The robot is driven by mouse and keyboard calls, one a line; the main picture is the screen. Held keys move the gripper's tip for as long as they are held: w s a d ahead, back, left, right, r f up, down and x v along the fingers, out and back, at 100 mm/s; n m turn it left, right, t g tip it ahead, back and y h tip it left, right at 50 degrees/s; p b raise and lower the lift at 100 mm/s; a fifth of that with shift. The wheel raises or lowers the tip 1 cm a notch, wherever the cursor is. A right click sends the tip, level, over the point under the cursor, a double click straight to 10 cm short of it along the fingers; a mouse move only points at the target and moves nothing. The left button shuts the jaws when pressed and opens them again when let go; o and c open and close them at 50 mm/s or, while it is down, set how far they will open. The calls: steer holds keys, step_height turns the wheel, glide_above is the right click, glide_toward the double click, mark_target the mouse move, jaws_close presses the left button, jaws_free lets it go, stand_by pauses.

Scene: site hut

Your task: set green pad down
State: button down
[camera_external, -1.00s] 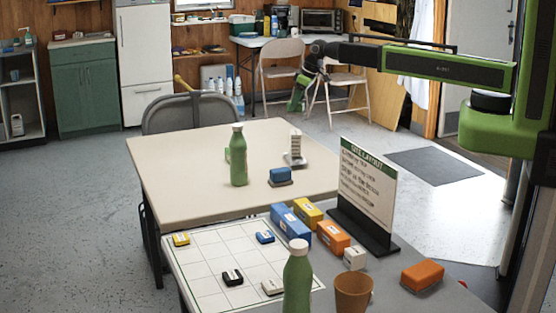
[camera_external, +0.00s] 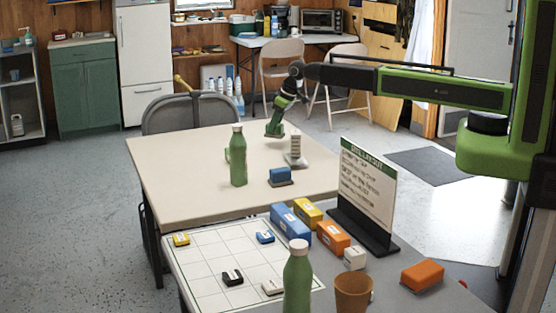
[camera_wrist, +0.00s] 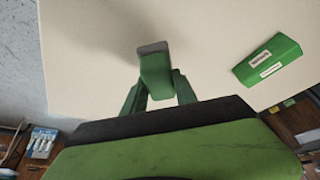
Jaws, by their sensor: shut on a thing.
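My gripper (camera_external: 277,124) is low over the far edge of the cream table (camera_external: 180,195), pointing down. It also shows in the wrist view (camera_wrist: 158,88), shut on the green pad (camera_wrist: 154,66), which has a grey end. The pad is over the cream tabletop. I cannot tell whether it touches the table. In the external view, the pad is hard to separate from my green fingers.
On the cream table stand a green bottle (camera_external: 238,160), a white upright item (camera_external: 295,147) and a blue block (camera_external: 281,175). The wrist view shows a labelled green block (camera_wrist: 267,60). A sign (camera_external: 367,185) stands on the front table. The cream table's left half is clear.

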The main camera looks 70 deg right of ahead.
mark_target(275, 133)
steer(key=shift+f+b, duration=2.15)
steer(key=shift+f, duration=0.05)
steer(key=c, duration=1)
jaws_free()
steer(key=shift+r, duration=0.1)
steer(key=shift+o, duration=0.2)
steer(key=shift+r+p, duration=0.3)
steer(key=shift+p, duration=0.1)
steer(key=p+v, duration=1.1)
steer(key=v, duration=0.1)
steer(key=s+a+f+g, duration=0.1)
steer(key=s+a+g, duration=0.1)
steer(key=s, duration=0.8)
steer(key=s+a+f+g, duration=0.1)
steer(key=s+a, duration=0.4)
steer(key=s, duration=0.6)
steer(key=shift+s+g, duration=0.25)
steer(key=shift+g, duration=0.55)
